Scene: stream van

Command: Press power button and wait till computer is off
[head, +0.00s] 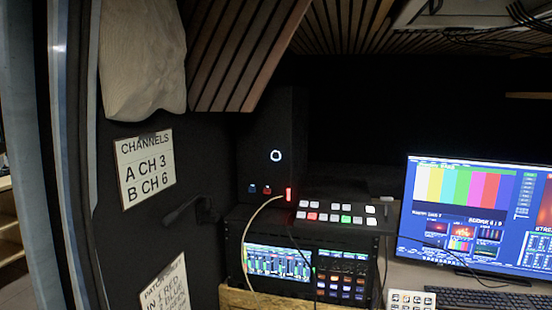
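A black computer tower (255,130) stands on top of a rack at the centre-left of the head view. A round power button (276,156) on its front shows a lit white ring. Two small plugs or ports show below the button, along with a red-lit stick (288,194). A pale cable runs from the tower's lower front down past the rack. Neither my left nor my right gripper shows in this view.
A switcher panel with lit buttons (340,213) sits right of the tower on the rack (235,228). A monitor (470,215) with colour bars and a keyboard (500,300) stand at right. A microphone (185,208) juts from the left wall below the channels sign (146,172).

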